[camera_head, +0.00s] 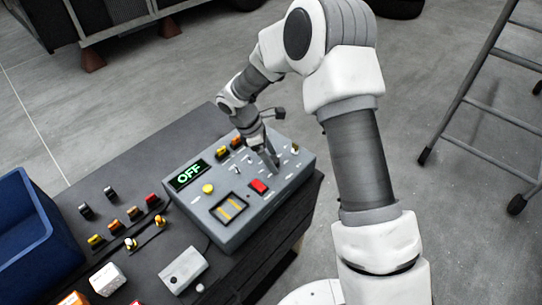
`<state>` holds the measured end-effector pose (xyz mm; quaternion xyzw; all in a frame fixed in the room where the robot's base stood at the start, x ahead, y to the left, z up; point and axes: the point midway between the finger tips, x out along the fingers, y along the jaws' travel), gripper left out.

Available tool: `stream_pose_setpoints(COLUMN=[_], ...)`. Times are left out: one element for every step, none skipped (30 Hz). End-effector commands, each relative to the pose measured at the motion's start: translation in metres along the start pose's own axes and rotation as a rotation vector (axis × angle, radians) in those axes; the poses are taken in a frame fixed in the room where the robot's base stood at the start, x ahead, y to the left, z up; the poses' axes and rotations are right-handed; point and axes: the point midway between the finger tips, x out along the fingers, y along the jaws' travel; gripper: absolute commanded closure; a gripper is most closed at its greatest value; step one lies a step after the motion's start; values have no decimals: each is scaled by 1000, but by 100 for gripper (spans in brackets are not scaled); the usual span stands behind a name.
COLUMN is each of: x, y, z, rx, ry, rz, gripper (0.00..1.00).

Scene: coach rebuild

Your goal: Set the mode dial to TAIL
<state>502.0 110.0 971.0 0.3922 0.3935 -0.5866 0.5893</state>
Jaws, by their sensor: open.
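A grey control box (227,227) sits on the dark bench in the head view. Its display (188,174) reads OFF in green letters. My gripper (272,163) is over the right part of the box's top panel, fingers pointing down, open. It hides part of the panel, and I cannot make out the mode dial or its labels. A small light-topped knob (295,148) shows right of my gripper.
A blue bin (50,230) stands at the left. Several small coloured switch parts, a white box (107,279) and a grey box with a cable (184,269) lie on the bench (130,176). A ladder (470,98) stands on the floor at right.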

Motion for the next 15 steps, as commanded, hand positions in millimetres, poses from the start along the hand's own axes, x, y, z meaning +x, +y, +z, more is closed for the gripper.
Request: stream_pose_setpoints(x=[0,0,0,0,0,0,0,0,0,0,0,0,0,0,0], y=[0,0,0,0,0,0,0,0,0,0,0,0,0,0,0], z=[0,0,0,0,0,0,0,0,0,0,0,0,0,0,0], rx=[0,0,0,0,0,0,0,0,0,0,0,0,0,0,0], ry=[0,0,0,0,0,0,0,0,0,0,0,0,0,0,0], rz=[0,0,0,0,0,-1,-1,-1,0,-1,-1,-1,-1,-1,-1], gripper=[22,22,22,27,33,40,45,51,58,63,69,76,81,87,94])
